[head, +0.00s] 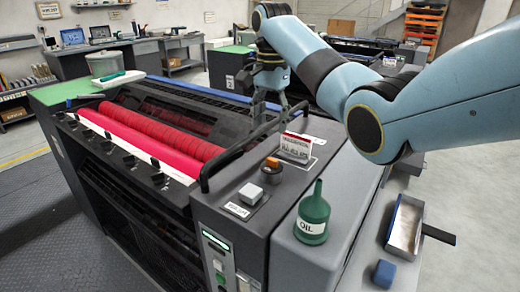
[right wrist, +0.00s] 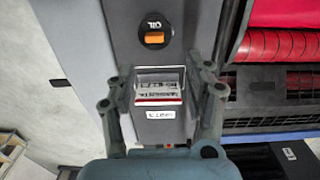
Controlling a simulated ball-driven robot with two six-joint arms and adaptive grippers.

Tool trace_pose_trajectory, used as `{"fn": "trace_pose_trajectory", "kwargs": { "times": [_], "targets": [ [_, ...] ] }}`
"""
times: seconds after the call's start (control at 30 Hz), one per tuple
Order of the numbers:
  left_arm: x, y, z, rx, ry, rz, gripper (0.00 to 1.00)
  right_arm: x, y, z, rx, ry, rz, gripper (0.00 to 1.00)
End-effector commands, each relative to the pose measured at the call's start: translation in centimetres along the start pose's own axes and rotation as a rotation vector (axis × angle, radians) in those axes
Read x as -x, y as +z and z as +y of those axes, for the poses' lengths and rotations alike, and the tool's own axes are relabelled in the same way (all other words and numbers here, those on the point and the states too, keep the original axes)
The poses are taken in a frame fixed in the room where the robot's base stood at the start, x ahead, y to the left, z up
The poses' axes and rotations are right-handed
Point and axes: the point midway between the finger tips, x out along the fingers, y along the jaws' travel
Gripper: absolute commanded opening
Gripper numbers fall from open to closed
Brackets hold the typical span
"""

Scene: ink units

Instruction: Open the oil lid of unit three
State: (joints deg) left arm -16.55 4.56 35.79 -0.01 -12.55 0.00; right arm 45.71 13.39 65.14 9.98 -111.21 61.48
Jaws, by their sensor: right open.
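The near ink unit (head: 330,180) has a grey side housing and red rollers (head: 170,135). On its top an orange catch or knob (head: 272,163) sits in a dark round seat. In the right wrist view this orange part (right wrist: 153,38) lies beside a label reading OIL. My right gripper (head: 270,112) is open, fingers down, above the unit's top behind the orange part. In the right wrist view my right gripper (right wrist: 160,90) spans a small grey panel, with no visible grip on it. My left gripper is not in view.
A green OIL bottle (head: 314,213) stands on the grey housing. A dark guard bar (head: 240,150) rises beside the rollers.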

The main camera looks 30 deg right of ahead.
Motion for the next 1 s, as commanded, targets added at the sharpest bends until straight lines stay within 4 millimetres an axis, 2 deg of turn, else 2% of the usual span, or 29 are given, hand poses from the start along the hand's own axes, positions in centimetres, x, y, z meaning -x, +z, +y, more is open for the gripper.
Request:
{"fn": "trace_pose_trajectory", "kwargs": {
  "times": [0.17, 0.4, 0.5, 0.6, 0.77, 1.0],
  "targets": [
    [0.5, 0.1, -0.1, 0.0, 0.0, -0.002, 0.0, -1.9, 0.2, 0.1, -0.002, 0.007, -0.005, 0.52],
    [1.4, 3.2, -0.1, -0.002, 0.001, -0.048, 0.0, -6.8, 0.2, 0.1, 0.0, 0.005, -0.004, 0.52],
    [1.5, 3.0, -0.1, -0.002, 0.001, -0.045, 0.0, -8.5, 0.2, 0.1, 0.0, 0.005, -0.003, 0.52],
    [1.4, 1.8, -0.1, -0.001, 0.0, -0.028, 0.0, -9.7, 0.2, 0.1, 0.0, 0.003, -0.003, 0.52],
    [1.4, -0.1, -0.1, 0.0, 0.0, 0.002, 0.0, -10.5, 0.1, 0.1, 0.0, 0.002, -0.001, 0.52],
    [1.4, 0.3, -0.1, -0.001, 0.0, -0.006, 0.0, -10.6, 0.1, 0.1, 0.0, 0.002, -0.001, 0.52]
  ]
}}
